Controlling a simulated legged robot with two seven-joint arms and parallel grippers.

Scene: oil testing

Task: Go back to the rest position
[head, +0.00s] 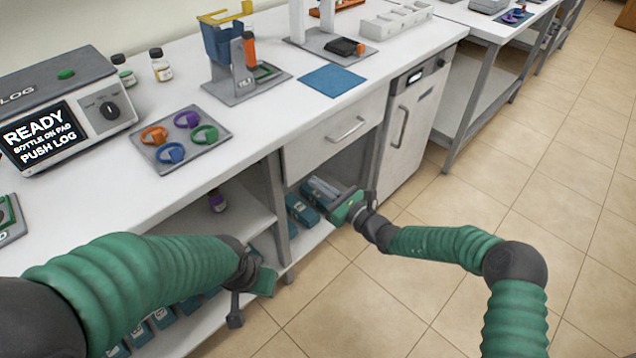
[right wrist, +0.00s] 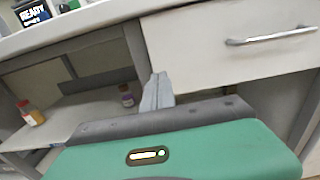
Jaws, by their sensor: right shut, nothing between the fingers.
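My right gripper (head: 322,190) is in front of the open lower shelf, below the drawer, in the head view. Its grey fingers are shut and empty; they also show closed together in the right wrist view (right wrist: 158,90). My left gripper (head: 250,290) hangs low in front of the bench's left part, apart from the right one. Its fingers are partly hidden, and I cannot tell whether they are open. Neither gripper is seen holding anything.
The white bench (head: 270,125) carries a READY display device (head: 60,115), a grey tray (head: 185,140) with coloured rings, and a blue mat (head: 332,80). A drawer handle (head: 347,130) juts out; it also shows in the right wrist view (right wrist: 270,36). The tiled floor (head: 540,170) at right is clear.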

